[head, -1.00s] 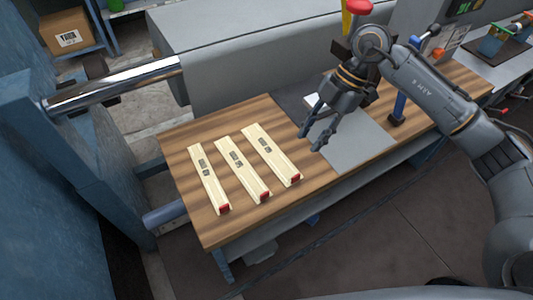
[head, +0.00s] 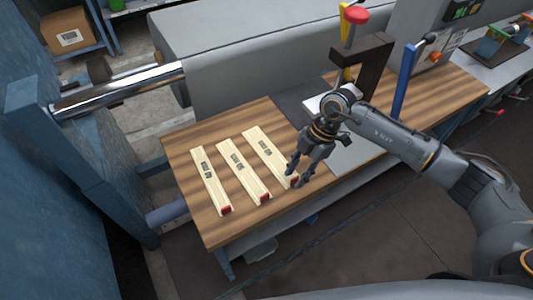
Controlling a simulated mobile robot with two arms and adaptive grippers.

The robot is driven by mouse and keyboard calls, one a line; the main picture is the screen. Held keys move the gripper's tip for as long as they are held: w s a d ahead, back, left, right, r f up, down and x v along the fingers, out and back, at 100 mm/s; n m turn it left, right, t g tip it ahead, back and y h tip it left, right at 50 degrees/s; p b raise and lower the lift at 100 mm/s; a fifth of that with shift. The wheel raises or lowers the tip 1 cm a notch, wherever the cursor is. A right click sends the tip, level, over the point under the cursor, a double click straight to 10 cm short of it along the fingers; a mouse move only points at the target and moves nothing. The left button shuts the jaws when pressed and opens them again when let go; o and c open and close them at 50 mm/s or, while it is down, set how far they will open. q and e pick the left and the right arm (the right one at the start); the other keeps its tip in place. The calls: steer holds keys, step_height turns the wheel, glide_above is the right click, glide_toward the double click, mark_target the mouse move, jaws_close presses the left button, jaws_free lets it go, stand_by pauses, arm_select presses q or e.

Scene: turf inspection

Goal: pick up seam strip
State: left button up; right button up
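Three pale seam strips with dark print and red ends lie side by side on the wooden bench top: a left strip (head: 210,180), a middle strip (head: 242,170) and a right strip (head: 265,150). My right gripper (head: 292,178) is over the red end of the right strip, its fingers apart and pointing down. The fingers partly hide that end. I cannot tell whether they touch the strip. My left gripper is not in view.
The wooden bench (head: 210,228) has bare room left and in front of the strips. A grey plate (head: 350,154) lies to the right under my arm. A dark brown block (head: 374,62), a blue post (head: 404,80) and a red-topped yellow post (head: 349,40) stand behind. A large grey machine housing (head: 250,60) borders the bench's back.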

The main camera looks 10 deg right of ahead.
steer(key=shift+s+a+f, duration=0.1)
steer(key=shift+a+f, duration=0.1)
steer(key=shift+f, duration=0.35)
jaws_close()
steer(key=shift+r, duration=0.1)
